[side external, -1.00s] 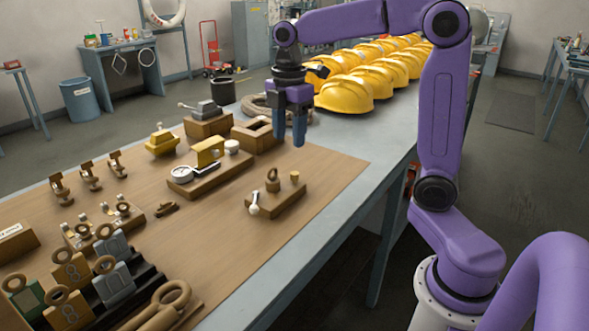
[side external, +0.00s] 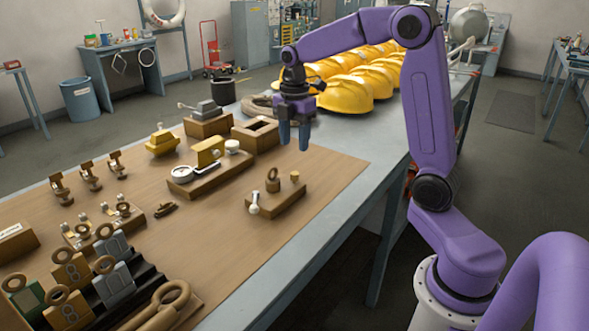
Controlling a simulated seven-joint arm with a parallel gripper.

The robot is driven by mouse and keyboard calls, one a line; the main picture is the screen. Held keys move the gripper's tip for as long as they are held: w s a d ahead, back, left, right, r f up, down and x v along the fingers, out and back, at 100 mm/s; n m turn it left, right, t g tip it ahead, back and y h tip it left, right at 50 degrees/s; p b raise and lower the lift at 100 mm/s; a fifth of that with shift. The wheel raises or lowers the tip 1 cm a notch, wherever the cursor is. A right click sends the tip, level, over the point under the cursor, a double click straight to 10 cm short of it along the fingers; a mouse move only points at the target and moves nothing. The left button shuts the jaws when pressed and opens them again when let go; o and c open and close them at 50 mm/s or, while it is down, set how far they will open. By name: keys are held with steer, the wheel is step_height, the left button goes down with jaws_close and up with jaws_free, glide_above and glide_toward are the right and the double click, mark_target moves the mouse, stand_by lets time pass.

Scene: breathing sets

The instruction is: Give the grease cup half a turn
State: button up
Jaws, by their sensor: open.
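A small wooden block (side external: 287,202) lies near the right part of the brown board. It carries a brown ring-topped piece (side external: 273,181), a short tan round piece (side external: 295,177) and a white ball-ended lever (side external: 254,205). The tan piece may be the grease cup, but I cannot tell for sure. My gripper (side external: 294,147) points down with its two blue fingers apart and nothing between them. In the picture it is above the block and apart from it. Its depth relative to the block is hard to judge.
A wooden base with a yellow clamp and round dial (side external: 182,174) stands left of the block. An open wooden box (side external: 255,135) is behind. Yellow helmets (side external: 345,95) fill the table's far end. Bare board (side external: 220,235) lies left of the block.

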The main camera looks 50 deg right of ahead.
mark_target(295, 173)
step_height(295, 173, down, 9)
steer(key=shift+f, duration=0.1)
stand_by(0.3)
jaws_close()
